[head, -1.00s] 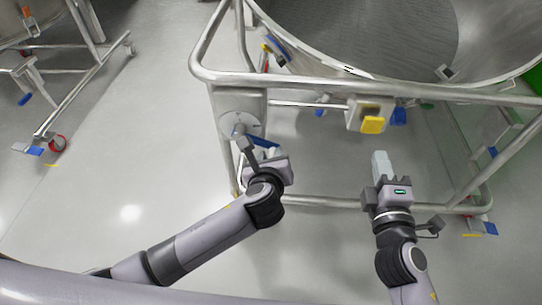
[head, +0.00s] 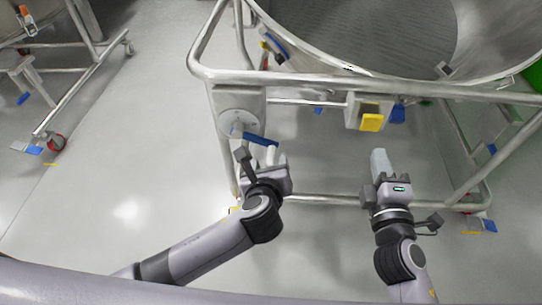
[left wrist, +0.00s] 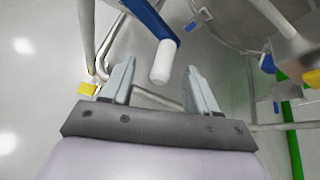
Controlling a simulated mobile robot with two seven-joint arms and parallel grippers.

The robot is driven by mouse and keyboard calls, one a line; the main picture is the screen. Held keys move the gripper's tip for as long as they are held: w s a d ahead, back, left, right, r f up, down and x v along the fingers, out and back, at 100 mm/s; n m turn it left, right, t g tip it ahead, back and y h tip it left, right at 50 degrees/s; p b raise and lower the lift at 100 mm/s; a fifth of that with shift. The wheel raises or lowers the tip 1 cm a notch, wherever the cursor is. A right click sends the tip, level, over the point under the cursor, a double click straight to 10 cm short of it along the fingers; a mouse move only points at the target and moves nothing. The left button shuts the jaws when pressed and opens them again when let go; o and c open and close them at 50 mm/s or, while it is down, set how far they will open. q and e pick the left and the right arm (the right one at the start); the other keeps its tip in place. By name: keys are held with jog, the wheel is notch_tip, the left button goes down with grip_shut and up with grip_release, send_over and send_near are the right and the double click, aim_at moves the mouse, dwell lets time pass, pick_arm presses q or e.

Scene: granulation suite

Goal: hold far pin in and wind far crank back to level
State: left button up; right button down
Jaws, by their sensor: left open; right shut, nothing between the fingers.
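The crank has a blue arm (head: 262,139) running rightward from a round grey dial (head: 240,122) on the frame's left post. A white handle (head: 271,155) hangs at its end. In the left wrist view the white handle (left wrist: 162,62) stands between the spread fingers, near their tips, with gaps on both sides. My left gripper (head: 275,163) is open around or just below the handle. A yellow square piece (head: 371,122), possibly the pin, sits on a grey block on the crossbar. My right gripper (head: 380,160) is shut and empty, below the yellow piece and apart from it.
A tubular steel frame (head: 300,78) carries a large steel bowl (head: 400,76). A lower rail (head: 325,201) runs behind my grippers. Another wheeled frame (head: 70,95) stands at the upper left.

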pick_arm(q)
jog(key=s, duration=0.7)
jog(key=shift+s, duration=0.1)
dwell(0.5)
